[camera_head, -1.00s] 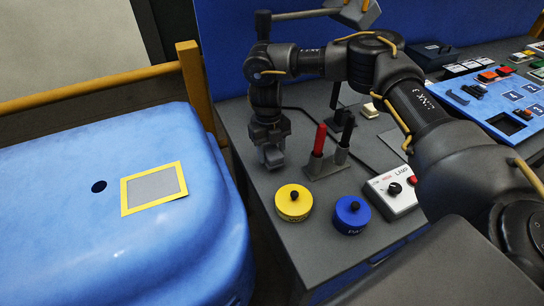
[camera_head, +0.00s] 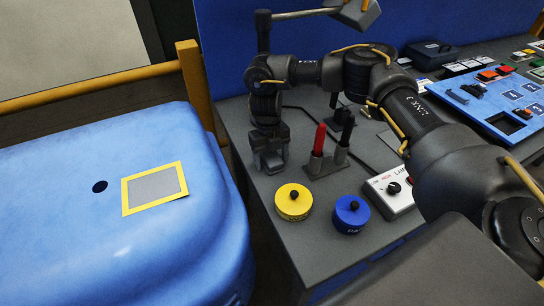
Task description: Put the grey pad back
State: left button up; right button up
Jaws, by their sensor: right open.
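A flat grey square with a yellow border (camera_head: 155,188) lies on top of the large rounded blue body (camera_head: 60,215) at the left, right of a small dark hole. I cannot tell whether the grey square is a loose pad or a marked area. My right gripper (camera_head: 270,165) points down over the left part of the grey table (camera_head: 240,150), behind the yellow round weight (camera_head: 293,203). It is open, with nothing seen between its fingers. The grey square is well to its left and nearer. My left gripper is not in view.
A blue round weight (camera_head: 351,214) stands beside the yellow one. A stand with red (camera_head: 320,140) and black handles is just right of my gripper. A lamp box (camera_head: 392,193) and a blue panel (camera_head: 500,105) are further right. A yellow rail post (camera_head: 195,85) stands between body and table.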

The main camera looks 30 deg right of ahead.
aim_at(269, 153)
notch_tip(269, 153, up, 12)
jog(key=w, duration=0.1)
jog(key=shift+w+b, duration=0.3)
jog(key=shift+b, duration=0.15)
jog(key=shift+r, duration=0.1)
